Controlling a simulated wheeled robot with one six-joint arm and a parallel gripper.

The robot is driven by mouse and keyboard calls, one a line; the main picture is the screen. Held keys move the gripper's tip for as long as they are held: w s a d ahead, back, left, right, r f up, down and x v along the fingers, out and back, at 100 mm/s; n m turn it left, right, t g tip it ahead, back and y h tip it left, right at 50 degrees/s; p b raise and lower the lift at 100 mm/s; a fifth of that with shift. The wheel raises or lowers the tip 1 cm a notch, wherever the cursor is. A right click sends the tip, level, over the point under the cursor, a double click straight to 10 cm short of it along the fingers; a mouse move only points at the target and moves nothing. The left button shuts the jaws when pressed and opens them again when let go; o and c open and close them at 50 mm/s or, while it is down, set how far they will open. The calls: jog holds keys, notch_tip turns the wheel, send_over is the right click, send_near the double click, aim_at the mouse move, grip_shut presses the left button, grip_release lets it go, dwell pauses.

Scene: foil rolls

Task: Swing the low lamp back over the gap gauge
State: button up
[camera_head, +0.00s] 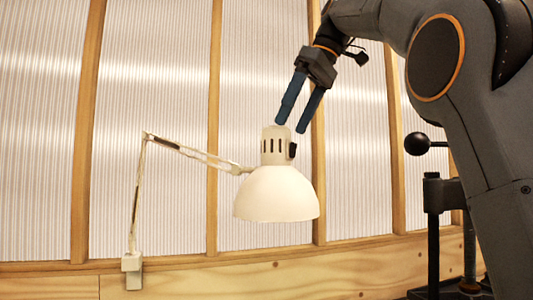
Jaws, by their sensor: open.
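The lamp has a cream dome shade (277,197) that hangs mouth down, with a slotted neck (274,146) and a dark knob on the neck's right side. Its jointed arm (190,152) runs left to an upright post and a clamp (132,270) on the wooden rail. My gripper (291,127) comes down from the upper right with two blue fingers, which are apart. The fingertips are at the top of the lamp's neck in the picture; I cannot tell whether they touch it. No gap gauge can be made out in this view.
A wooden rail (220,276) runs along the bottom. Behind are ribbed translucent panels (45,130) between wooden posts (212,120). At right stands a dark metal fixture (433,235) with a black ball-ended lever (417,144), partly behind my arm. The space left of the shade looks clear.

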aim_at(272, 152)
jog(key=shift+w+a+f+n+h, duration=0.1)
jog(key=shift+a+f+n+h, duration=0.05)
jog(key=shift+a+n, duration=0.3)
jog(key=shift+a+f+n+h, duration=0.15)
jog(key=shift+a+n, duration=0.1)
jog(key=shift+a, duration=0.3)
jog(key=shift+w+a+f+g, duration=0.1)
jog(key=shift+a+f+g, duration=0.25)
jog(key=shift+g, duration=0.05)
jog(key=shift+x, duration=3.7)
